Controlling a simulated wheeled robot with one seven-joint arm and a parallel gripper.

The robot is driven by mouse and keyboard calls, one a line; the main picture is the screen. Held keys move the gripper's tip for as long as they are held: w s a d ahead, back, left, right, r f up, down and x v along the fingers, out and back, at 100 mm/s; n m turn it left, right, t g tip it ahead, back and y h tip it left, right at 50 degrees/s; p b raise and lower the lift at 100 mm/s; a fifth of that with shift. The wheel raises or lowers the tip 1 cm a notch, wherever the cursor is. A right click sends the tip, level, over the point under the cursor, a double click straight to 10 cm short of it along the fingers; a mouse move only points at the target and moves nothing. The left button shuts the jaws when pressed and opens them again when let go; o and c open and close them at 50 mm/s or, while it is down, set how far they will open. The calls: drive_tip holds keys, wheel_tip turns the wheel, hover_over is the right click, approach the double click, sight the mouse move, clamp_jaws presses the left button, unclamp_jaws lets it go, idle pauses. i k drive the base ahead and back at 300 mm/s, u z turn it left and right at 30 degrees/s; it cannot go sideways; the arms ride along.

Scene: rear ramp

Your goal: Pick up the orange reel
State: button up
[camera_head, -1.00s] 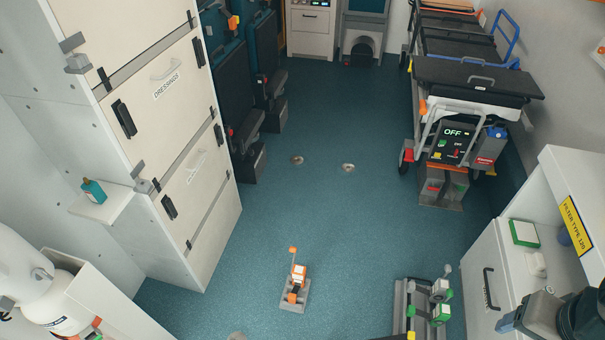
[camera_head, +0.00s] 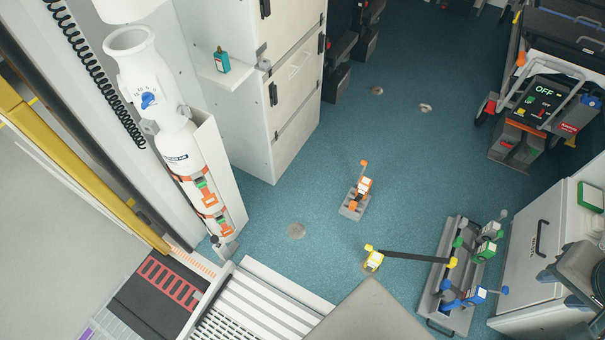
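The orange reel (camera_head: 361,188) stands on the blue-green floor near the middle of the head view. It has an orange and white body, a small grey base plate and a stalk with an orange tip. Bare floor surrounds it. My gripper is not in view, so its state and its distance from the reel do not show.
A yellow reel (camera_head: 373,261) is nearer, its dark strap reaching right to a grey tray (camera_head: 440,262) with green and blue reels. White cabinets (camera_head: 290,125) stand at left, a white cylinder (camera_head: 190,165) beside them. A ribbed ramp (camera_head: 255,305) lies at the bottom.

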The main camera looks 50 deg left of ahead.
sight(363, 188)
drive_tip(key=u, duration=2.05)
drive_tip(key=i, duration=0.35)
drive_tip(key=u, duration=0.25)
drive_tip(key=k, duration=0.4)
drive_tip(key=z, duration=0.6)
drive_tip(key=i, duration=0.45)
drive_tip(key=u, duration=0.65)
drive_tip(key=i, duration=0.5)
